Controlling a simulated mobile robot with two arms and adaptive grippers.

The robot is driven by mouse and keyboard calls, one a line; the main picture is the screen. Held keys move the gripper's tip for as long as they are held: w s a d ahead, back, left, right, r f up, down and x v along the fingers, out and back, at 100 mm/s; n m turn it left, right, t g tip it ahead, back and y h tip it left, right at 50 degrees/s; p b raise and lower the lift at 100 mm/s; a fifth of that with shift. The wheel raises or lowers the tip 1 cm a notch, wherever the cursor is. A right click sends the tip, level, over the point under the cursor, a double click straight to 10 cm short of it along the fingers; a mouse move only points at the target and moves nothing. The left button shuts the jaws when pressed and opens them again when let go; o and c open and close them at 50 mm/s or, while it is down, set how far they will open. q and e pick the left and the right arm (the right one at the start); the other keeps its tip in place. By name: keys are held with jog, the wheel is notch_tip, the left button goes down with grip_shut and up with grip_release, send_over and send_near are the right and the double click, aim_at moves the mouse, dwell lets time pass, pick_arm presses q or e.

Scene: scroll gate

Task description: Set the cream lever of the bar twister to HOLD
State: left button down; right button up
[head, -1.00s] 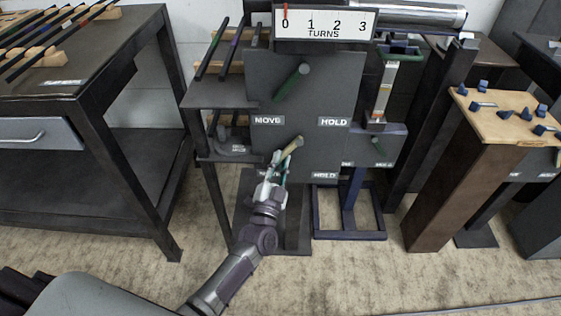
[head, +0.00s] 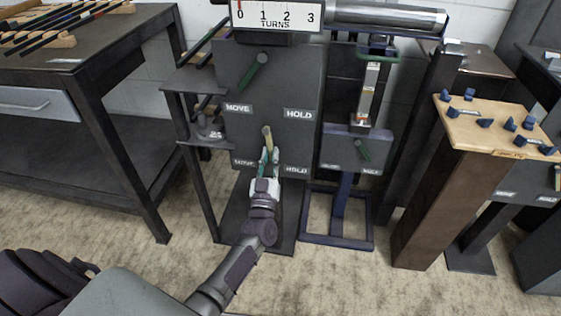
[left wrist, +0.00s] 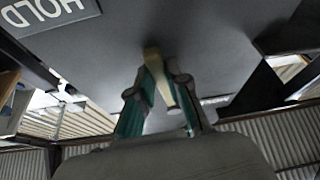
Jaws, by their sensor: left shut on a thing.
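The bar twister is a dark upright panel (head: 290,85) with a white TURNS scale (head: 277,15) on top. Its cream lever (head: 267,138) hangs from a pivot at its upper end and points almost straight down. The lower HOLD label (head: 297,169) is to its lower right; a partly blurred label (head: 243,162) is to its lower left. My left gripper (head: 269,158) is shut on the lever's lower end from below. In the left wrist view the cream lever (left wrist: 153,57) runs between the two teal-padded fingers (left wrist: 160,95). My right gripper is not in view.
A green lever (head: 255,72) sits higher on the panel, pointing down-left, above the MOVE (head: 238,108) and upper HOLD (head: 299,114) labels. A smaller blue stand (head: 345,152) is to the right, beside a wooden-topped pedestal (head: 470,130). A dark workbench (head: 100,80) is at left.

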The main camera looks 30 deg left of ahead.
aim_at(283, 143)
pick_arm(q)
jog(key=d+n+y, duration=0.1)
jog(key=n, duration=0.1)
jog(key=d+n+g+y+p, duration=0.1)
jog(key=n, duration=0.1)
jog(key=r+n, duration=0.1)
jog(key=shift+w+d+n+g+y, duration=0.3)
jog(key=shift+w+d+n+y, duration=0.1)
jog(key=shift+w+d+r+n+g+p, duration=0.15)
jog(key=shift+d+n+g+p, duration=0.25)
jog(key=shift+n, duration=0.7)
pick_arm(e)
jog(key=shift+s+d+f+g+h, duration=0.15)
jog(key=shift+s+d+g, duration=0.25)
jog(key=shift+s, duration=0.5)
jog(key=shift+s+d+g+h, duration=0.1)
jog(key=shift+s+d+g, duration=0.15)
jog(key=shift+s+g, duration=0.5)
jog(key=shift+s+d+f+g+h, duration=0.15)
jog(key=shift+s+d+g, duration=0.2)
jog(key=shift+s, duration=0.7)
pick_arm(q)
jog(key=shift+y, duration=0.4)
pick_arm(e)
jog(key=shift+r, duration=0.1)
pick_arm(q)
jog(key=c, duration=1.1)
grip_release()
jog(key=shift+r, duration=0.1)
